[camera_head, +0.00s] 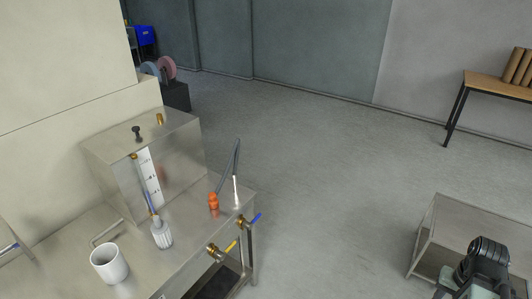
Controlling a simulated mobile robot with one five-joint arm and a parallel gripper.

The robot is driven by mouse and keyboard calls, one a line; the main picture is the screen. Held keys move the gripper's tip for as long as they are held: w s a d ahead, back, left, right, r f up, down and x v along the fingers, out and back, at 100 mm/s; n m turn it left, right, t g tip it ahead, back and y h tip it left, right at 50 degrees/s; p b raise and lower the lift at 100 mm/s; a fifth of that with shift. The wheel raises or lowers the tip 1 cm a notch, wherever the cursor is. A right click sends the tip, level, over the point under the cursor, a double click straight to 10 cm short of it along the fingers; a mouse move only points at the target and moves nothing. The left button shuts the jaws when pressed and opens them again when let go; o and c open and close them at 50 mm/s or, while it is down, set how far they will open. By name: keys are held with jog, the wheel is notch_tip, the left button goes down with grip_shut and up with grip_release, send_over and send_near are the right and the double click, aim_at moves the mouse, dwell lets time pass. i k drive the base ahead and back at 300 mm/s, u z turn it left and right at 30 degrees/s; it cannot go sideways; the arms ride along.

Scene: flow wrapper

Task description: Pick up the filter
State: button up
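No object can be clearly identified as the filter. A ribbed, clear-white cup-like piece (161,236) stands on the steel bench at the left, with a thin blue stem rising from it. An orange fitting (213,203) stands farther right on the same bench. A small brass piece (160,119) and a black knob (137,132) sit on top of the steel box. My gripper's fingers do not show. A dark jointed part at the lower right may belong to my arm, and it is well apart from the bench.
The steel bench (75,245) holds a white mug (109,263) and a steel box (178,150) with a scale strip. Brass valves (215,253) with yellow and blue handles stick out at its right edge. A low steel table (470,225) stands at right. The floor between is clear.

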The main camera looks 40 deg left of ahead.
aim_at(161, 231)
jog(key=z, duration=0.05)
jog(key=i, duration=1.15)
jog(key=u, duration=4.9)
jog(key=i, duration=1)
jog(key=z, duration=0.05)
